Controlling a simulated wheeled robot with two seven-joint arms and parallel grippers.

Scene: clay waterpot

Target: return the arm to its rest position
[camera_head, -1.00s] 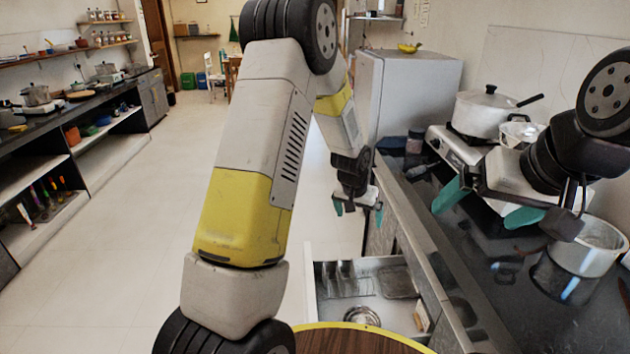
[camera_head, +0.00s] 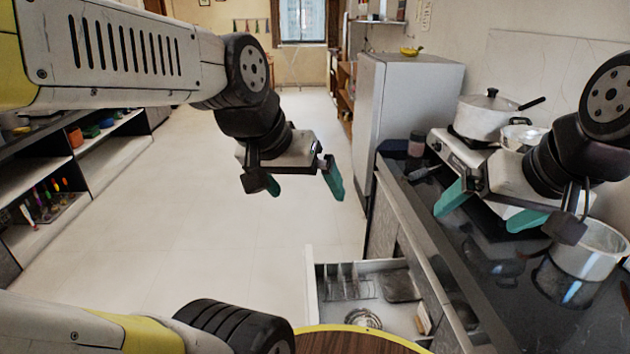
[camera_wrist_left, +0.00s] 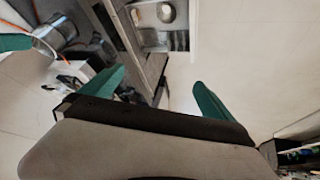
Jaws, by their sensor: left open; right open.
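My left gripper (camera_head: 305,187) hangs over the open floor in the head view, left of the counter. Its two teal fingers are apart with nothing between them, and they also show in the left wrist view (camera_wrist_left: 158,92). My left arm comes in from the left edge and bends at a black joint above the gripper. My right gripper (camera_head: 490,208) is over the right counter in front of the stove, with its teal fingers apart and nothing seen between them.
An open drawer (camera_head: 312,283) sticks out of the right counter (camera_head: 455,240) below my left gripper. A lidded pot (camera_head: 487,116) stands on the stove, and a grey pot (camera_head: 590,262) is beside my right gripper. A fridge (camera_head: 415,105) stands behind. The middle floor (camera_head: 170,220) is clear.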

